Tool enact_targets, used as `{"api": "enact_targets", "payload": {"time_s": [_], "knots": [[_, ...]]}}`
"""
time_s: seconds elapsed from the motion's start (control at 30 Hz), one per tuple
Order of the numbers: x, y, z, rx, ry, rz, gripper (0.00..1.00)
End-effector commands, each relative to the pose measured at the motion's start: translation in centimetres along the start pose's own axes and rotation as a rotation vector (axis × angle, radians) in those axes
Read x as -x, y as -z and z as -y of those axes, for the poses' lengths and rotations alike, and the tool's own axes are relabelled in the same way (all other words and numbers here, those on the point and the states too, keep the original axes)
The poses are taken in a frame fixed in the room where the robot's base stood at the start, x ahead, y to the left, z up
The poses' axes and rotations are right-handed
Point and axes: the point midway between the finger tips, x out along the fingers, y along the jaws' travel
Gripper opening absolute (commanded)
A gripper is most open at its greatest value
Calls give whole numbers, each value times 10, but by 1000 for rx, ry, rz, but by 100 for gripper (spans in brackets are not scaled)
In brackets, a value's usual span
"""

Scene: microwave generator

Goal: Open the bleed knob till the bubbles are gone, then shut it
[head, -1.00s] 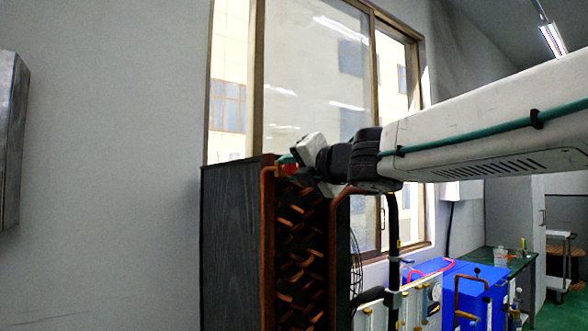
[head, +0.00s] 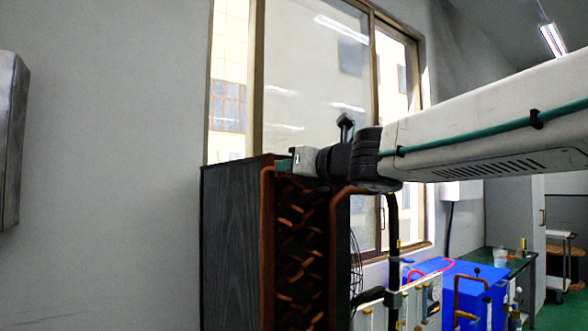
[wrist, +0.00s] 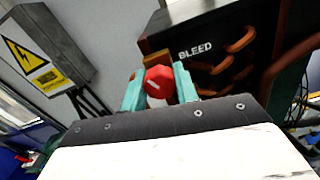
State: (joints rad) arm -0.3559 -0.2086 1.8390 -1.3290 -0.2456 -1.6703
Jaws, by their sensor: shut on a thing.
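The red bleed knob (wrist: 158,82) has a small white mark and sits beside the white word BLEED on a dark panel in the wrist view. My gripper (wrist: 160,85) has its two teal fingers on either side of the knob and is shut on it. In the head view my gripper (head: 288,163) is at the top of the dark cabinet (head: 235,240) with copper coils, and the knob is hidden there. No bubbles or sight glass can be made out.
A grey box with a yellow warning sign (wrist: 28,57) is on the wall at left in the wrist view. Copper pipes (head: 266,240) run down the cabinet's front. A blue tank (head: 455,285) stands at lower right. A window (head: 318,85) is behind.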

Motion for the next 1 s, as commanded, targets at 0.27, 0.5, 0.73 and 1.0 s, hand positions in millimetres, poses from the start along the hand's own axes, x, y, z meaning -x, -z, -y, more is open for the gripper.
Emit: {"api": "enact_targets", "payload": {"time_s": [0.27,0.5,0.73,1.0], "knots": [[0,2,0,43,0,-3,7],[0,2,0,45,0,-3,7],[0,2,0,45,0,-3,52],[1,0,0,45,0,-1,52]]}}
